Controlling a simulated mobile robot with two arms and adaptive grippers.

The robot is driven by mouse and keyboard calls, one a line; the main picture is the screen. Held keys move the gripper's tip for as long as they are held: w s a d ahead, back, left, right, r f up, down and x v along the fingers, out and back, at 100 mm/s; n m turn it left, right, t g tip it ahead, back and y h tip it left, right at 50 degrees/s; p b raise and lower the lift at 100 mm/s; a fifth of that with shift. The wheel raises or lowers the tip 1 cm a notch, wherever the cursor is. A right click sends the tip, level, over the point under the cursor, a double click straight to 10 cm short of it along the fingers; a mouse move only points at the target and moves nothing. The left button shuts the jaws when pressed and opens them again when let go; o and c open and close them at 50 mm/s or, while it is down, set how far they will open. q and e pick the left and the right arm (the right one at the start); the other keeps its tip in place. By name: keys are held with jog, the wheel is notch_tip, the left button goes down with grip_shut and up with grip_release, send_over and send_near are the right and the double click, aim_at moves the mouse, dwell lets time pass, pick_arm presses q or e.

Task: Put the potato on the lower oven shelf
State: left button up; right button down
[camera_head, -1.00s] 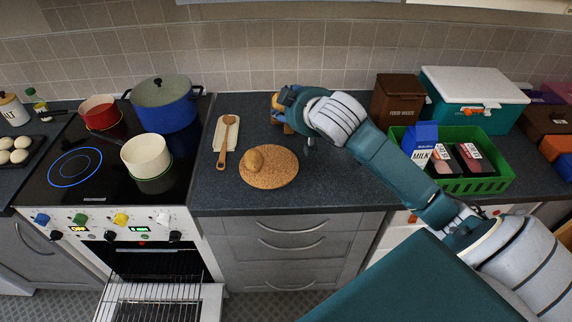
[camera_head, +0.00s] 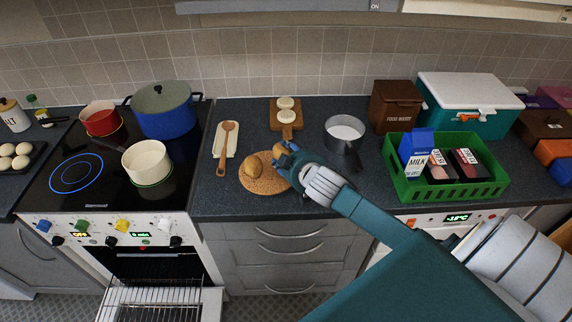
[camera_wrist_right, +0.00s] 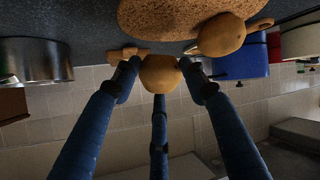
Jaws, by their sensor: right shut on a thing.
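My right gripper (camera_head: 284,158) is shut on a round tan potato (camera_wrist_right: 160,73), which sits between its blue fingers in the right wrist view. In the head view only a small part of this potato (camera_head: 281,148) shows, above the right edge of the cork mat. A second potato (camera_head: 254,166) lies on the cork mat (camera_head: 262,184), left of the gripper. The oven (camera_head: 160,264) at lower left has its door down, and a wire shelf (camera_head: 150,300) juts out over the door. The oven's inside is dark, so its other levels cannot be told. My left gripper is not in view.
A wooden spoon (camera_head: 224,145) lies left of the mat. A board (camera_head: 288,122) with two white rounds and a steel pot (camera_head: 344,144) stand behind the gripper. Several pots, including a cream one (camera_head: 147,160), stand on the hob. A green crate (camera_head: 445,185) stands right.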

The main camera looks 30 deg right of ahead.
jog(key=shift+s+f+p, duration=0.1)
jog(key=shift+f+p, duration=0.45)
jog(key=shift+f, duration=1.5)
jog(key=c, duration=1)
grip_release()
jog(key=shift+f, duration=0.1)
